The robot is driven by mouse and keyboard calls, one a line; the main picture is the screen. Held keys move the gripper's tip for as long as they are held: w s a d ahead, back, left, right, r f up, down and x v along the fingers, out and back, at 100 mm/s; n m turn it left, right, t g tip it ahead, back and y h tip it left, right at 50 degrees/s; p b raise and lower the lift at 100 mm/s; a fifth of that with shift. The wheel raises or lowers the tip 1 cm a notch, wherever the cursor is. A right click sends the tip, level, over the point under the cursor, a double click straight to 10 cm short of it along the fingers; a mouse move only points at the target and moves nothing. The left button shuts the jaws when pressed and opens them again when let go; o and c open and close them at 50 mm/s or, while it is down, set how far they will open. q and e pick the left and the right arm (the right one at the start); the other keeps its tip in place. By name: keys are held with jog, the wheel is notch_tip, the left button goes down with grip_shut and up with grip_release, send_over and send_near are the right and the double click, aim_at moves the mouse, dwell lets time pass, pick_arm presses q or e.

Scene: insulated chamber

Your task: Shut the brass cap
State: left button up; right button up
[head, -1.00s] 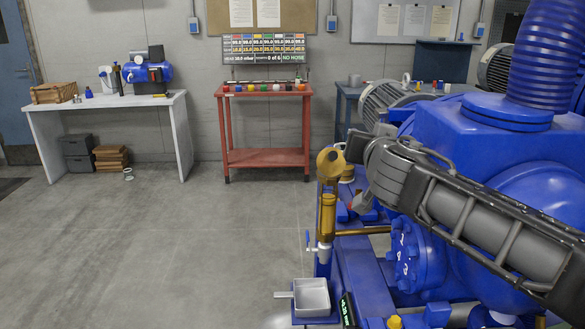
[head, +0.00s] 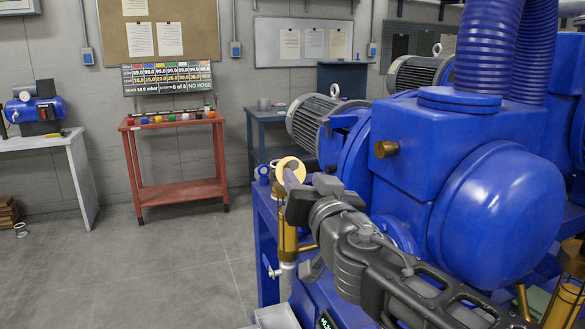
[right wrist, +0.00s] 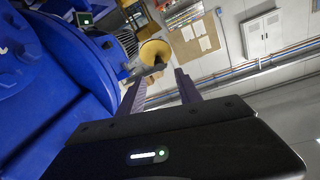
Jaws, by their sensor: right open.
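The brass cap (head: 291,165) is a round yellow disc standing tilted up at the top of an upright brass tube (head: 287,236), on the left side of the blue machine. It also shows in the right wrist view (right wrist: 156,50), just beyond the fingertips. My right gripper (head: 293,184) is at the cap, its fingers overlapping the lower part of the disc in the head view. In the right wrist view its fingers (right wrist: 161,75) are spread apart with nothing clamped between them. I cannot tell if a finger touches the cap. My left gripper is not in view.
The large blue machine (head: 490,215) fills the right side, beside my right arm. A metal tray (head: 276,317) sits below the tube. A red cart (head: 180,189) and a white table (head: 72,150) stand at the back left.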

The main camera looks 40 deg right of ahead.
aim_at(294, 165)
jog(key=x, duration=0.7)
jog(key=shift+w+d, duration=0.15)
jog(key=shift+c, duration=0.5)
grip_shut()
